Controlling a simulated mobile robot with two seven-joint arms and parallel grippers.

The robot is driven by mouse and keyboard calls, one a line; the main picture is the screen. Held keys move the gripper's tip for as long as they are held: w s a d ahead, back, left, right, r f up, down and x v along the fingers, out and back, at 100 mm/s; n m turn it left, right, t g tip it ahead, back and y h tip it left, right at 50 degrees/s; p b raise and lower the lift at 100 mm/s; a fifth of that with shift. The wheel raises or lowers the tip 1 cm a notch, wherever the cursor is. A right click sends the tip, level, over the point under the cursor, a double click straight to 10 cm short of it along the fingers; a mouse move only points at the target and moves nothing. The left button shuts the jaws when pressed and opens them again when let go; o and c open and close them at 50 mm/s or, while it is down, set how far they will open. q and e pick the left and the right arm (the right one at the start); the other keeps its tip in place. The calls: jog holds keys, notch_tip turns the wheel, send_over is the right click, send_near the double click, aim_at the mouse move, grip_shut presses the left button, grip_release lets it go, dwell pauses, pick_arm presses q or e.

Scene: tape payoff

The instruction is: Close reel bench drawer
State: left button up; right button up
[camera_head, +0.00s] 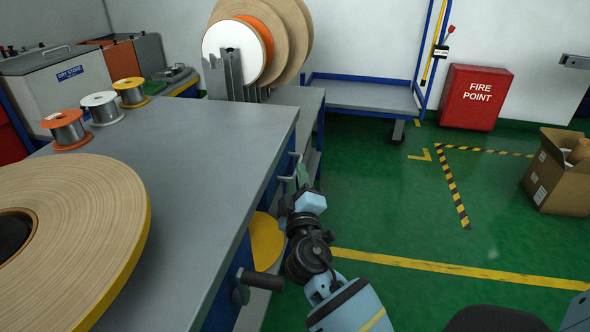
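The reel bench (215,150) has a grey top and a blue side facing the aisle. Small grey handles (292,157) show on that side, towards its far end. A drawer's outline is not clear, and I cannot tell how far any drawer stands out. My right gripper (301,178) is beside the blue side, just in front of the handles. My own wrist partly hides it, so its fingers and any contact with a handle cannot be made out. My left gripper is not in view.
A yellow disc (266,242) and a black crank-like handle (263,280) stick out from the bench side nearer me. A large tape reel (75,220) and small spools (101,105) lie on top.

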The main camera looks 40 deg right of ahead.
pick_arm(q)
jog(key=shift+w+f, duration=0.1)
pick_arm(e)
jog(key=shift+v, duration=2.1)
